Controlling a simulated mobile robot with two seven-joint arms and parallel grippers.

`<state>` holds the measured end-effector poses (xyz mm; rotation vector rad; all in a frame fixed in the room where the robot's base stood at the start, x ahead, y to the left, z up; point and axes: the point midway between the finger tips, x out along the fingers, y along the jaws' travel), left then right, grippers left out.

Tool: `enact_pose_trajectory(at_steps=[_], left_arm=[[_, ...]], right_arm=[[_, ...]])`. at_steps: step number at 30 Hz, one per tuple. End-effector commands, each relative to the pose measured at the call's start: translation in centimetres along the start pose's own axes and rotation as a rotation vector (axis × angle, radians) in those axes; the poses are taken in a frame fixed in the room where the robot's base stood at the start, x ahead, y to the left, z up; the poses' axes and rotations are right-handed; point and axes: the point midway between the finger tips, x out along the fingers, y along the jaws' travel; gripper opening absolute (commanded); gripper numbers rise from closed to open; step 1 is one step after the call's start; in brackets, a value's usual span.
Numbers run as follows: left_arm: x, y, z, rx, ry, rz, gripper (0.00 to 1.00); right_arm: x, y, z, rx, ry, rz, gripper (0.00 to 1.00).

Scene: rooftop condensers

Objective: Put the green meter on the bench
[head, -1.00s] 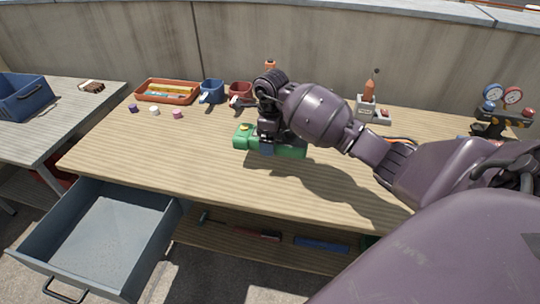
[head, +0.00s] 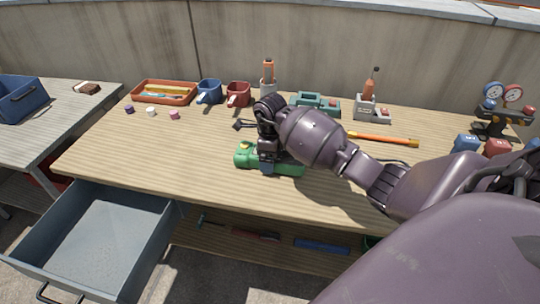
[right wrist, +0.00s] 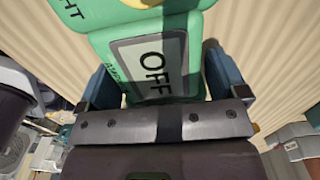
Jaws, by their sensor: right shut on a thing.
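The green meter (head: 244,155) is at the middle of the bench (head: 140,180), toward its front edge. My right gripper (head: 267,163) reaches over it from the right and is shut on its body. In the right wrist view the meter (right wrist: 105,47) lies between the blue finger pads, with its grey screen reading OFF. It lies flat, at or very close to the bench top; I cannot tell whether it touches. The gripper hides part of its middle. My left gripper is not in view.
An orange tray (head: 135,98), a blue mug (head: 208,92), a red mug (head: 237,94) and a teal device (head: 325,102) stand along the back. An orange-handled tool (head: 385,139) lies right. An open drawer (head: 150,250) juts out front left. Bench left of the meter is clear.

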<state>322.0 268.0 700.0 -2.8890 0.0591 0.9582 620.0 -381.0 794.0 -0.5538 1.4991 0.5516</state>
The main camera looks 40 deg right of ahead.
Motion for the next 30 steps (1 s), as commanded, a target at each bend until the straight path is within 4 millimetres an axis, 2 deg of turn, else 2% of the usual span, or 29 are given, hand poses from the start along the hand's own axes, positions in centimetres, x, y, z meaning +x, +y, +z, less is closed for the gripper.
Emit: enact_pose_trajectory(at_steps=[2,3,5,12,16,24,30], left_arm=[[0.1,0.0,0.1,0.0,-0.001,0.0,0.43],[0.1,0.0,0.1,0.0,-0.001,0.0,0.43],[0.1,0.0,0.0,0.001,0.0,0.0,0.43],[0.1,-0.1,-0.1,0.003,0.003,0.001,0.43],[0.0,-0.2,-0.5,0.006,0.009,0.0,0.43],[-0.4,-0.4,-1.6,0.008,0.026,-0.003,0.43],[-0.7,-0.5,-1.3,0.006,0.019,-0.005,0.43]], right_arm=[[0.2,0.0,0.0,-0.001,0.0,-0.001,0.53],[0.3,0.0,0.0,0.0,0.001,0.001,0.93],[0.2,0.0,0.0,0.0,0.0,0.001,1.0],[0.1,0.0,0.0,0.0,0.0,0.001,1.0],[-0.9,-0.1,0.0,-0.001,-0.002,-0.003,1.0],[-6.0,-0.1,0.0,-0.001,-0.003,-0.006,1.0],[-9.4,-0.1,0.0,-0.002,-0.002,-0.005,1.0]])
